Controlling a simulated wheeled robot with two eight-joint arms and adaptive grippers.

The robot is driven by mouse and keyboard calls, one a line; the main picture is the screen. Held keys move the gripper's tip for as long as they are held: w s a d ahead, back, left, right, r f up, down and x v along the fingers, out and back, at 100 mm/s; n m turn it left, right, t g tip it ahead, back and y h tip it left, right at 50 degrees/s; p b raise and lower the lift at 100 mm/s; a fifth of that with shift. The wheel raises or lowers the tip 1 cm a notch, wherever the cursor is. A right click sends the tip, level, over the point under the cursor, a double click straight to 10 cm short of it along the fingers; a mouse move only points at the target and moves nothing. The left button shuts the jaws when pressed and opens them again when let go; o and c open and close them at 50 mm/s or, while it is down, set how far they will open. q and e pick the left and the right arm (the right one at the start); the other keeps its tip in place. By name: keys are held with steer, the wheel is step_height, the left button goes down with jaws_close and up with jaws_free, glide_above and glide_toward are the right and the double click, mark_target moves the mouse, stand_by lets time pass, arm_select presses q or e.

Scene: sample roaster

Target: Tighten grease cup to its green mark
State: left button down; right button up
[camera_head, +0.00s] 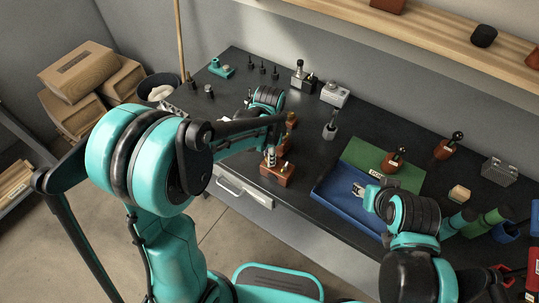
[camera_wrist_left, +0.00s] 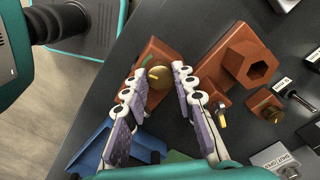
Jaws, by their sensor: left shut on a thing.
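The grease cup is a round brass knob (camera_wrist_left: 159,77) on an orange-brown block (camera_wrist_left: 152,50) in the left wrist view. A yellow line shows on the knob, and a short green mark (camera_wrist_left: 147,61) lies on the block close by; I cannot tell if they line up exactly. My left gripper (camera_wrist_left: 157,86) has its two fingers around the knob and is shut on it. In the head view an orange-brown block (camera_head: 277,174) stands near the table's front edge, beside my left arm, which hides much of that area. My right gripper (camera_head: 359,188) is over the blue tray; its fingers are too small to judge.
The blue tray (camera_head: 333,207) and green mat (camera_head: 411,176) lie to the right on the dark table. Several small fixtures stand along the back. A wooden shelf (camera_head: 430,45) hangs above.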

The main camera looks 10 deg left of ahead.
arm_select(q)
steer(key=shift+m, duration=1.1)
steer(key=c, duration=1.2)
jaws_free()
steer(key=shift+r, duration=0.1)
step_height(320, 180, up, 12)
